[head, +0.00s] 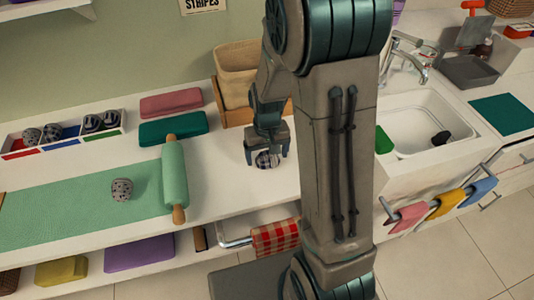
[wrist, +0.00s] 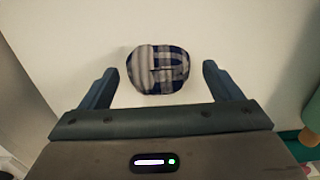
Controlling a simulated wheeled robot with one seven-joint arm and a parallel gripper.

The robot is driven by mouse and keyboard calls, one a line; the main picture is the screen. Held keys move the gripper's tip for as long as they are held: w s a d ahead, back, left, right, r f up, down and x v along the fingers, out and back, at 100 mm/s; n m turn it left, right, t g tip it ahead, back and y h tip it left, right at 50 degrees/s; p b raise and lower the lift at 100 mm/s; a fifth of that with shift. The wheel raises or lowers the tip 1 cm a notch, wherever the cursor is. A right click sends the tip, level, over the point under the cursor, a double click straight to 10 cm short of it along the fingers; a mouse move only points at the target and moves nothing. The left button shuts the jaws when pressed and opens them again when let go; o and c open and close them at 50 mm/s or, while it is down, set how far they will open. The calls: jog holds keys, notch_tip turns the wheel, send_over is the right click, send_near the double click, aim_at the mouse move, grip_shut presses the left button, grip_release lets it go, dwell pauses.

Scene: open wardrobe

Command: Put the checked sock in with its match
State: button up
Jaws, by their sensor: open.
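The checked sock (wrist: 157,68) is a rolled ball with dark blue, grey and white checks, resting on the white countertop. In the head view the sock (head: 266,160) shows under my gripper (head: 267,155). My gripper is open, with the sock between and slightly beyond its fingers in the wrist view; no firm contact is visible. A divided white tray (head: 72,141) with red, blue and green strips stands at the back left. It holds dark patterned sock balls at its left (head: 32,136) and right (head: 92,122); their exact patterns are too small to tell.
A speckled ball (head: 122,189) lies on the green mat (head: 60,212). A rolling pin (head: 174,180) lies between mat and gripper. Pink (head: 171,102) and green (head: 172,128) folded cloths lie behind. A beige bin (head: 232,75) stands behind my gripper; the sink (head: 420,122) is right.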

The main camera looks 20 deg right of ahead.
notch_tip(320, 180, up, 11)
jog(key=s+r+t, duration=0.1)
jog(key=s+r, duration=0.2)
jog(key=s, duration=0.3)
jog(key=s+r+t, duration=0.1)
jog(key=s+r, duration=0.2)
jog(key=s, duration=0.4)
jog(key=shift+s+r+t, duration=0.2)
jog(key=shift+r+t, duration=0.2)
jog(key=shift+s, duration=0.25)
jog(key=shift+c, duration=0.7)
jog(key=g, duration=0.3)
send_over(268, 156)
notch_tip(268, 156, down, 11)
jog(key=shift+r, duration=0.15)
jog(key=shift+w+f, duration=0.15)
jog(key=shift+f, duration=1.2)
jog(key=shift+w+f, duration=0.15)
jog(key=shift+f, duration=1.15)
jog(key=c, duration=1.1)
jog(key=shift+r, duration=0.15)
